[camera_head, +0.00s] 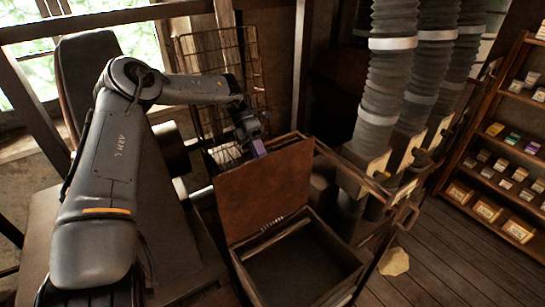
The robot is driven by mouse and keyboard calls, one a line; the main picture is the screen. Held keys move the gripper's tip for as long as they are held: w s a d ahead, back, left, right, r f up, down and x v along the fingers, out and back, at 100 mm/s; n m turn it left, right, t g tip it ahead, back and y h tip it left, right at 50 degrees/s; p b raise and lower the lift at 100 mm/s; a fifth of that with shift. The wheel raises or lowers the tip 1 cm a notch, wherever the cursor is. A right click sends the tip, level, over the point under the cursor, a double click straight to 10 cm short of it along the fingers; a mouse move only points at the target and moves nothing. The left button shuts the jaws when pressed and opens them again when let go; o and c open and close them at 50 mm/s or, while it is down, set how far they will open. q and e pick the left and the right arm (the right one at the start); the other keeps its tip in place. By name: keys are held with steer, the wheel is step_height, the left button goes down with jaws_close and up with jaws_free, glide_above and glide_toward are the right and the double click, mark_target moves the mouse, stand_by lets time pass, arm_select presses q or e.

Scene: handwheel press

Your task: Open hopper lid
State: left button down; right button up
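The hopper (345,257) is an open wooden box at the lower middle, and its dark inside shows. The hopper lid (268,192) is a reddish-brown panel that stands raised, close to upright, along the hopper's back left side. My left gripper (258,149) is at the lid's top edge, with a purplish fingertip right by that edge. The rest of the gripper is small and dark, partly hidden by the lid, so I cannot tell whether it touches or grips it. My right gripper is not in view.
A wire rack (222,62) stands behind my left gripper. Ribbed grey hoses (388,75) rise right of the hopper. A wooden shelf (490,125) with small boxes is at the far right. A pale scrap (394,262) lies on the otherwise clear plank floor.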

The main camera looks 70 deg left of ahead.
arm_select(q)
steer(key=shift+s+a+f, duration=0.4)
steer(key=shift+a+f, duration=0.3)
steer(key=shift+f, duration=0.1)
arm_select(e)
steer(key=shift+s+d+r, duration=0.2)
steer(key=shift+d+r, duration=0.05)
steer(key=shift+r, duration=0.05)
arm_select(q)
steer(key=c, duration=1.3)
jaws_free()
steer(key=shift+d, duration=0.1)
steer(key=shift+o, duration=0.9)
steer(key=shift+s+d, duration=0.1)
steer(key=shift+s, duration=0.05)
steer(key=shift+r, duration=0.2)
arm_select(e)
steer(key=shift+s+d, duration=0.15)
arm_select(q)
steer(key=w+d+r+b, duration=0.5)
steer(key=d+r, duration=0.5)
steer(key=shift+w+d+r, duration=0.15)
steer(key=shift+w+r, duration=0.15)
steer(key=shift+r, duration=0.1)
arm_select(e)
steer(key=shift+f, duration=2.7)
